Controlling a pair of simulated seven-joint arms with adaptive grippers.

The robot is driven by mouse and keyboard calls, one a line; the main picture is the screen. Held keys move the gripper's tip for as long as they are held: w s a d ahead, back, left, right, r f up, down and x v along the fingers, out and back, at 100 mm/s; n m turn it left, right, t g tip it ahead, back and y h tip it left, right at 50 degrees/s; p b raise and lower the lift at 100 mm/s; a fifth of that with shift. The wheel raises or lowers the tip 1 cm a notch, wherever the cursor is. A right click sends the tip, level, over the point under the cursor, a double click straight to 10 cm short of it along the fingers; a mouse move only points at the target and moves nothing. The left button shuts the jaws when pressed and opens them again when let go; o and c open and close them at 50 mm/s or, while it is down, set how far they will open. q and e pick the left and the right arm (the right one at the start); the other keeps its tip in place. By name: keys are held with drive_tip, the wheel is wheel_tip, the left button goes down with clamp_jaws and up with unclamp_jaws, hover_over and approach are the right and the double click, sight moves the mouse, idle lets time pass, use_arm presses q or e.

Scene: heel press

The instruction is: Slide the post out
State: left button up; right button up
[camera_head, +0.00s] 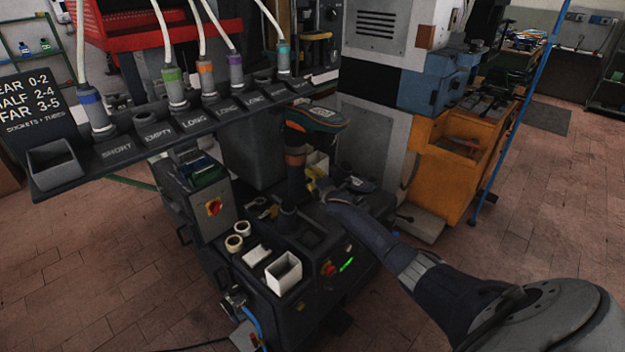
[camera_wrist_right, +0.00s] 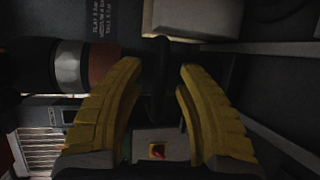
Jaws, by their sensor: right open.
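A dark upright post (camera_head: 295,185) with a copper-brown band stands on the press in the middle of the head view. A shoe-like piece with teal and orange edges (camera_head: 318,118) is at its top. My right gripper (camera_head: 320,188) is just right of the post, low down. In the right wrist view its yellow fingers are apart (camera_wrist_right: 160,68), with a dark piece in the gap; I cannot tell whether they touch it. A dark cylinder with silver and copper bands (camera_wrist_right: 72,65) lies left of the fingers. My left gripper is not in view.
A rack with labelled sockets (camera_head: 190,125) and tubed, coloured plugs crosses the upper left. The press front holds a white box (camera_head: 284,272), tan rings (camera_head: 236,242) and a red switch (camera_head: 214,207). An orange cabinet (camera_head: 450,180) stands right.

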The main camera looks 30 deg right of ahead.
drive_tip(key=shift+c, duration=0.5)
clamp_jaws()
